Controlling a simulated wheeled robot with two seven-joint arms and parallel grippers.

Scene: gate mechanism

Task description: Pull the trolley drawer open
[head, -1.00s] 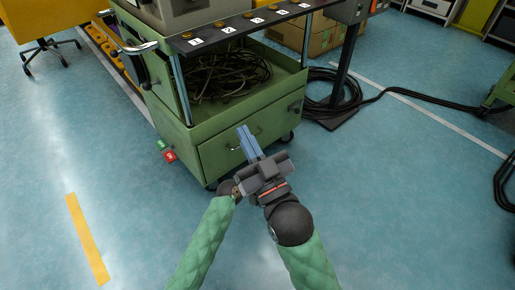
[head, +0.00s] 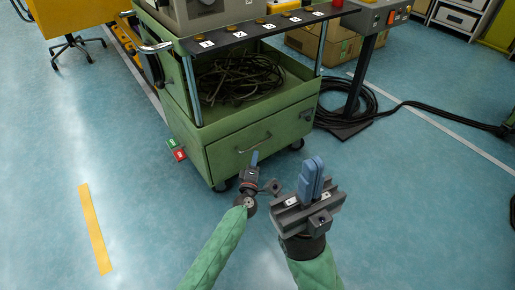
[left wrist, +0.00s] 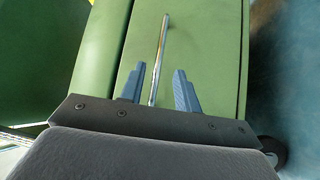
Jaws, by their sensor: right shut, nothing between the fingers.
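The green trolley's drawer (head: 285,132) is at the bottom of the trolley and looks shut. Its thin metal bar handle (head: 258,144) runs across the drawer front; it also shows upright in the left wrist view (left wrist: 160,55). My left gripper (head: 254,160) is just in front of the handle. In the left wrist view its two blue fingers (left wrist: 158,88) are open, one on each side of the bar, with gaps showing. I cannot tell how deep the bar sits between them. My right gripper (head: 313,178) is shut and empty, to the right of the left one, apart from the drawer.
Coiled cables (head: 240,80) lie in the trolley's open shelf above the drawer. A black stand (head: 349,120) with a cable coil is to the right. Red and green blocks (head: 178,151) are at the trolley's left corner. The floor in front is clear.

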